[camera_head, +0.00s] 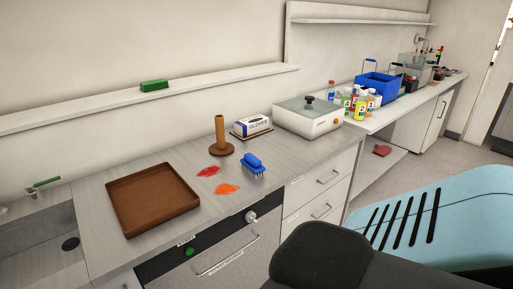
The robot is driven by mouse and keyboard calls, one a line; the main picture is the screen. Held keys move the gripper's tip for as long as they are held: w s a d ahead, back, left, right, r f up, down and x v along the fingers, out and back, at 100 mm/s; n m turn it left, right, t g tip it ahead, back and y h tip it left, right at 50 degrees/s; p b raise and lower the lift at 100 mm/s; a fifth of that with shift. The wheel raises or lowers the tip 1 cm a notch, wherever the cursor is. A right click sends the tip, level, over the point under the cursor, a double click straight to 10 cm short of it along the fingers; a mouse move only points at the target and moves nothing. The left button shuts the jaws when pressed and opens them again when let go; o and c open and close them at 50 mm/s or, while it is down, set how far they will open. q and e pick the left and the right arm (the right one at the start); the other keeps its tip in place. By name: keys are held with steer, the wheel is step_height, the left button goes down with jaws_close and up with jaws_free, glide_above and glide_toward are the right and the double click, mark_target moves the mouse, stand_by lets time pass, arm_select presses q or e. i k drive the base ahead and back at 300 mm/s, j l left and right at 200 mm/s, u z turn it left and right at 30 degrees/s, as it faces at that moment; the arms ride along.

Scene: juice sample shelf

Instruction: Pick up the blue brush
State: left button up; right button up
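The blue brush (254,164) lies on the grey counter with its bristles facing down and towards the front. Neither stain touches the brush as far as I can tell. No gripper of mine shows in the head view.
A brown tray (113,184) sits left on the counter, near a sink (24,226). A wooden post (220,136), a glove box (253,125) and a lidded grey device (307,117) stand behind the brush. Several bottles and a blue basket (378,86) are further right.

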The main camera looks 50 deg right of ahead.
mark_target(252, 165)
steer(key=k+l, duration=0.1)
steer(key=l, duration=1.7)
steer(key=k+u, duration=0.05)
